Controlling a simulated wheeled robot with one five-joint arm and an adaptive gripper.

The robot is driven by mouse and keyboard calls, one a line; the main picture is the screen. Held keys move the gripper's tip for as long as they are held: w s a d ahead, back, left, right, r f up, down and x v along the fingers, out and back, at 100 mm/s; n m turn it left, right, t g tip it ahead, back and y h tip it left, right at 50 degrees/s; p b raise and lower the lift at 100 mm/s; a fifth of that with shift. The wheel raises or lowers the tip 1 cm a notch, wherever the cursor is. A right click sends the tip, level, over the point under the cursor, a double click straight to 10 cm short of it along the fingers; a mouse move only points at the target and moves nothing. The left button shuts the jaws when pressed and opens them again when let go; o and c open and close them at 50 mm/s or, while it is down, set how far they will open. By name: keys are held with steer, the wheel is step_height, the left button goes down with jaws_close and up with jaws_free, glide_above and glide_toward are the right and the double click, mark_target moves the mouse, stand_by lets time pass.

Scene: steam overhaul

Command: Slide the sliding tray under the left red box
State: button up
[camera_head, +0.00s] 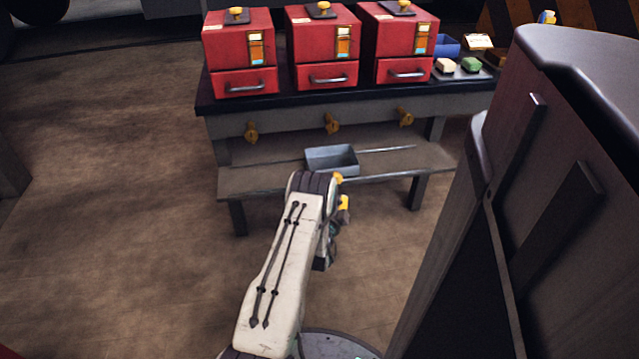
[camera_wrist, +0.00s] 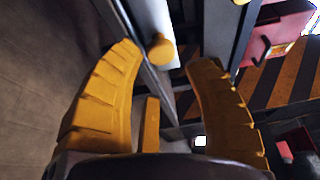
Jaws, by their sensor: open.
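The sliding tray (camera_head: 318,164), an open grey-blue metal bin, sits on a low shelf below the middle red box (camera_head: 325,50). The left red box (camera_head: 240,55) stands on the workbench above, up and left of the tray. A yellow knob (camera_head: 338,177) is on the tray's front; it also shows in the wrist view (camera_wrist: 160,50). My gripper (camera_head: 342,203), mostly hidden behind my arm in the head view, is just in front of the knob. In the wrist view my gripper (camera_wrist: 163,56) is open, its yellow fingers on either side of the knob without visible contact.
The right red box (camera_head: 400,45) stands on the workbench (camera_head: 300,97). Brass taps (camera_head: 250,132) hang beneath its edge. The shelf (camera_head: 255,180) is clear left of the tray, with a thin rail to its right. A large dark red machine (camera_head: 560,180) stands close at right.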

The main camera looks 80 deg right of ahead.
steer(key=shift+s+d+b, duration=0.1)
steer(key=shift+d+b, duration=3.05)
steer(key=shift+d, duration=0.35)
steer(key=shift+o, duration=0.2)
jaws_close()
